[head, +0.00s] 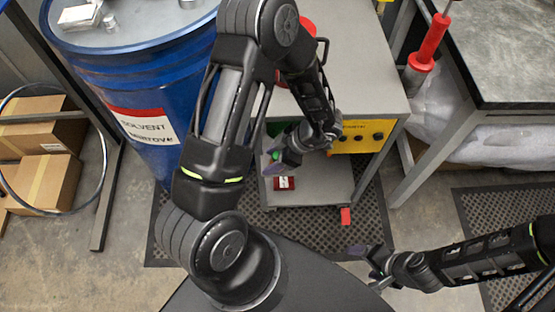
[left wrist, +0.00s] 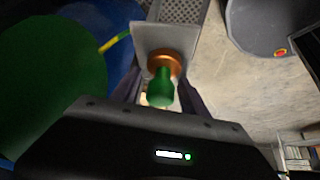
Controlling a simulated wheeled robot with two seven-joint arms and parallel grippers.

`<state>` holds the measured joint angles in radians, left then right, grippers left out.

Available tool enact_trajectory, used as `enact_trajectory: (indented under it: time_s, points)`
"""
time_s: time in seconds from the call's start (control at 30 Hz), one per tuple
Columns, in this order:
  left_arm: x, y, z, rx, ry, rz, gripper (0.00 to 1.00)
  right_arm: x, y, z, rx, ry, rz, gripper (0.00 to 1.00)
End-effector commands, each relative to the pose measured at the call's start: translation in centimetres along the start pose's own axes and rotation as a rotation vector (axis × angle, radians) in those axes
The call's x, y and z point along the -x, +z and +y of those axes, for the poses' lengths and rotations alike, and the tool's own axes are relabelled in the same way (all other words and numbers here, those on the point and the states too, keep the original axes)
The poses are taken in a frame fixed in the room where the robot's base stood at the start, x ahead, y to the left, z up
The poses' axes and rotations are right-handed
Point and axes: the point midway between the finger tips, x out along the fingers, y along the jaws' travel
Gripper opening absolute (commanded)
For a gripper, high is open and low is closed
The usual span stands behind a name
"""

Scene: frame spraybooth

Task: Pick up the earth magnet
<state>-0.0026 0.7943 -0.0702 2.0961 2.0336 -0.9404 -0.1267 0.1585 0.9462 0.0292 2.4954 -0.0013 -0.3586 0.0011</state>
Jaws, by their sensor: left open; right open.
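A copper-coloured disc with a green knob, which looks like the earth magnet (left wrist: 161,88), shows in the left wrist view on a light grey surface (left wrist: 150,35). My left gripper (left wrist: 160,98) is open, with one finger on each side of the green knob; I cannot tell whether either finger touches it. In the head view my left gripper (head: 272,160) is at the front of the grey cart, above its lower shelf (head: 325,180), and only a small green spot shows at it. My right gripper (head: 365,263) is open and empty over the floor at lower right.
The grey cart (head: 350,60) has a yellow control panel (head: 365,136) right of my left gripper. A red object (head: 284,183) lies on its lower shelf. A blue solvent drum (head: 145,110) stands close on the left. A workbench (head: 500,55) is at right.

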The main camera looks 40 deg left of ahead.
Motion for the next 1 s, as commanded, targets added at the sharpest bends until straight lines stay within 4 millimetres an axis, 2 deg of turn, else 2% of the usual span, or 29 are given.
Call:
enact_trajectory:
  time_s: [0.2, 0.83, 1.0]
  points:
    - [0.02, 0.01, 0.01, 0.000, 0.000, 0.000, 0.53, 0.00, -0.01, 0.00, 0.000, 0.000, 0.000, 0.79]
    - [0.02, 0.06, 0.00, 0.000, 0.000, -0.001, 0.01, -0.01, 0.00, 0.00, 0.000, 0.000, 0.000, 0.79]
    - [0.02, 0.10, -0.01, -0.001, 0.000, -0.002, 0.00, -0.01, 0.00, 0.01, 0.000, 0.000, 0.000, 0.79]
